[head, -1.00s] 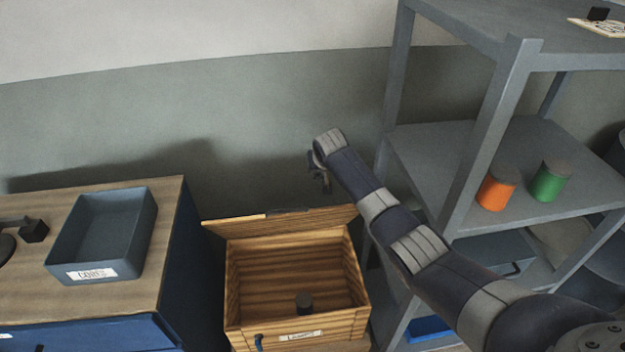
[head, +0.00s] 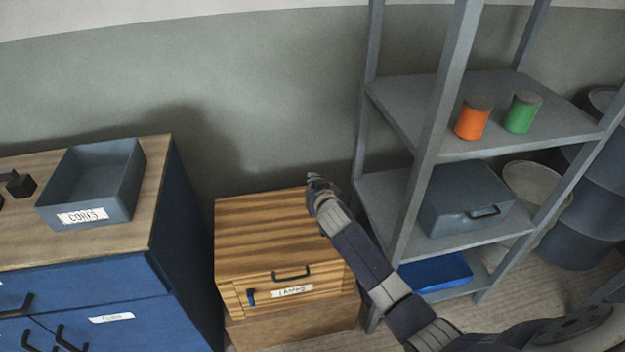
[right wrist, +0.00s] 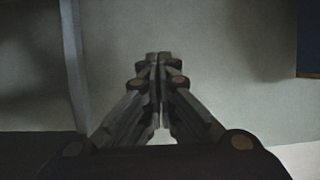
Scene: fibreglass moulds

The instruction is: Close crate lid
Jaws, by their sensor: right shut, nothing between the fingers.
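The wooden crate (head: 237,309) stands between the blue cabinet and the grey shelf. Its lid (head: 265,235) lies down over the top, covering the inside, with a dark handle (head: 291,274) near the front edge. A label and a small blue latch piece (head: 251,297) show on the crate's front. My right gripper (head: 312,180) is at the back right edge of the lid; I cannot tell whether it touches it. In the right wrist view its fingers (right wrist: 158,60) are together with nothing between them. My left gripper is not in view.
The blue cabinet (head: 90,290) on the left carries a grey labelled tray (head: 128,190). The grey shelf (head: 400,200) on the right holds an orange can (head: 472,120), a green can (head: 522,113) and a grey case (head: 465,198). The wall is close behind the crate.

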